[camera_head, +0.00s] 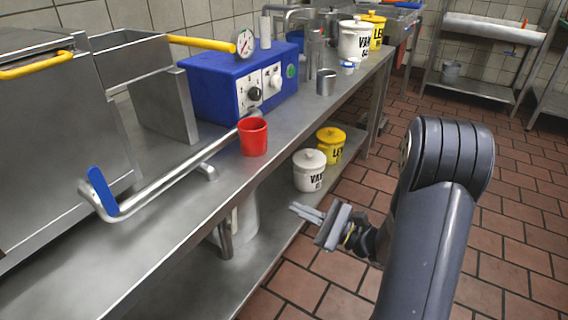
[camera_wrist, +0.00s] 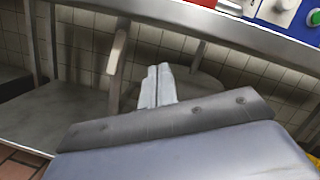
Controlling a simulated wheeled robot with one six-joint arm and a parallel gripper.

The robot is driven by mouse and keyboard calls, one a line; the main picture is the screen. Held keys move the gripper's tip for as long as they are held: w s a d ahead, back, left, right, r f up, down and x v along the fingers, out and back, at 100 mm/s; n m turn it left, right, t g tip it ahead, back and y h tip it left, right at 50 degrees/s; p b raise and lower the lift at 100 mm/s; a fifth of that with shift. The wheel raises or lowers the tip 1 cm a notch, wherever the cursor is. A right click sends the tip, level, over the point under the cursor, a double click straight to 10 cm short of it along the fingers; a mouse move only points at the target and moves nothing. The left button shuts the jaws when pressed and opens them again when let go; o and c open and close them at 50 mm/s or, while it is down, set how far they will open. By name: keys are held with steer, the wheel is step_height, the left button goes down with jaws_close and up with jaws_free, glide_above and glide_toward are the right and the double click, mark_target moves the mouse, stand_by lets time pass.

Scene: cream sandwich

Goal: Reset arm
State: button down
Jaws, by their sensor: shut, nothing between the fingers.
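My gripper (camera_head: 304,212) is shut and empty. In the head view it hangs in the air in front of the steel counter, below its top edge, and points left toward the lower shelf. In the wrist view the two closed fingers (camera_wrist: 158,86) point toward the space under the counter, with nothing between them. My arm (camera_head: 430,230) is bent, with its elbow at the right of the head view.
The steel counter (camera_head: 190,190) carries a red cup (camera_head: 253,137), a blue control box (camera_head: 230,88) and a metal cup (camera_head: 326,82). White (camera_head: 309,171) and yellow (camera_head: 330,146) lidded tubs stand on the lower shelf. The tiled floor (camera_head: 520,200) at right is clear.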

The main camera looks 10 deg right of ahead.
mark_target(231, 217)
steer(key=shift+a, duration=0.1)
steer(key=w+a+r+b, duration=0.1)
steer(key=a, duration=1)
steer(key=shift+w+a+b, duration=0.15)
steer(key=shift+w+b, duration=0.05)
steer(key=shift+b, duration=0.2)
